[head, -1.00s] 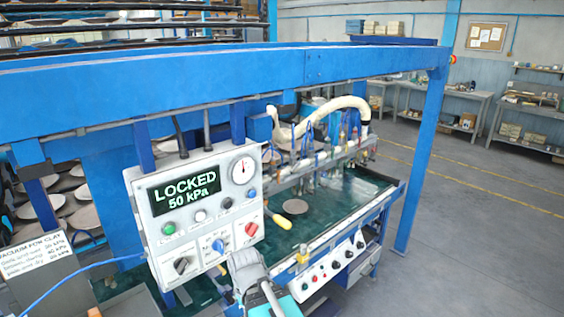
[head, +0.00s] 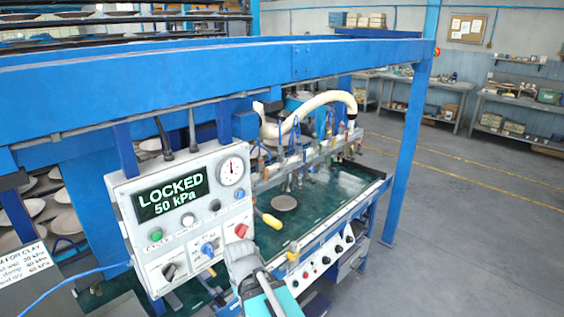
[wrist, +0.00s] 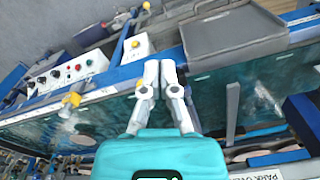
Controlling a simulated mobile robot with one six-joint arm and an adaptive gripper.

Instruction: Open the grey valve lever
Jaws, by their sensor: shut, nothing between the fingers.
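A dark grey lever (head: 169,270) sits on a white plate at the lower left of the control panel (head: 126,202) in the head view. A blue lever (head: 207,248) and a red one (head: 241,230) sit to its right. The panel display reads LOCKED, 50 kPa. My gripper (head: 236,244) is just below the red lever, right of the grey one; I cannot tell whether it touches the panel. In the wrist view my gripper (wrist: 160,66) has its two pale fingers together and empty. I cannot make out the grey lever in that view.
A yellow-handled lever (head: 268,219) sticks out right of the panel. A blue beam (head: 230,67) crosses above it. A button box (head: 322,262) edges the green wet table (head: 312,213). A flat grey tray (wrist: 232,30) shows in the wrist view. Floor at the right is clear.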

